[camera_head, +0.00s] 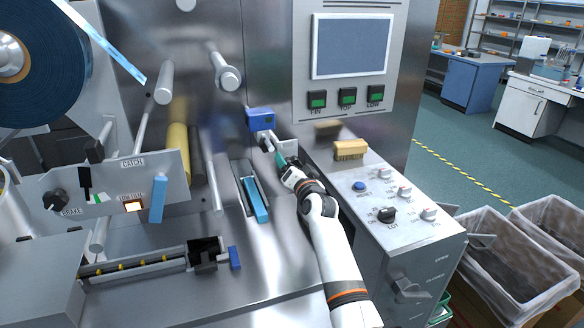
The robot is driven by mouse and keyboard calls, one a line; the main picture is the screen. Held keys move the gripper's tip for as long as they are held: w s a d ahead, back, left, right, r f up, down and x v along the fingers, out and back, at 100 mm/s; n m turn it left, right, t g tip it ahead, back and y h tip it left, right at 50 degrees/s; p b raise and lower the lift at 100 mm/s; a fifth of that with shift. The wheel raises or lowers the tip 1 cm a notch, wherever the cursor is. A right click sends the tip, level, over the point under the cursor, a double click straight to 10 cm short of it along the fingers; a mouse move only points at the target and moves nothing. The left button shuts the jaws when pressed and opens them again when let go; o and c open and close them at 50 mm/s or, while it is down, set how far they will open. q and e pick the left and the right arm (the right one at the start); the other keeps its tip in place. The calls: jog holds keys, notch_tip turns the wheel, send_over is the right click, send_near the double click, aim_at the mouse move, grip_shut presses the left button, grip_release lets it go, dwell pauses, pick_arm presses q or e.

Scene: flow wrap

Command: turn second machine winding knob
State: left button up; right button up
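My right gripper (267,140) is at the centre, its arm coming up from the bottom. Its fingertips are just below a blue block (261,119) on the machine's steel face. They look close to or touching it; I cannot tell which, nor whether they are open or shut. No knob is clearly marked as the winding knob. A black knob (386,214) sits on the sloped panel at right, among several small grey knobs (404,191). Another black knob (57,199) is at far left near the word BRAKE. My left gripper is not in view.
A screen (352,46) stands above several green buttons (347,97). A blue film roll (42,62) and rollers fill the upper left. A blue-topped lever (255,200) lies left of my arm. Lined bins (519,265) stand at lower right.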

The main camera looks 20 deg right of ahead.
jog(key=s+b, duration=0.1)
jog(key=s, duration=1.1)
jog(key=shift+d+b, duration=0.2)
jog(key=shift+b, duration=0.2)
dwell(0.8)
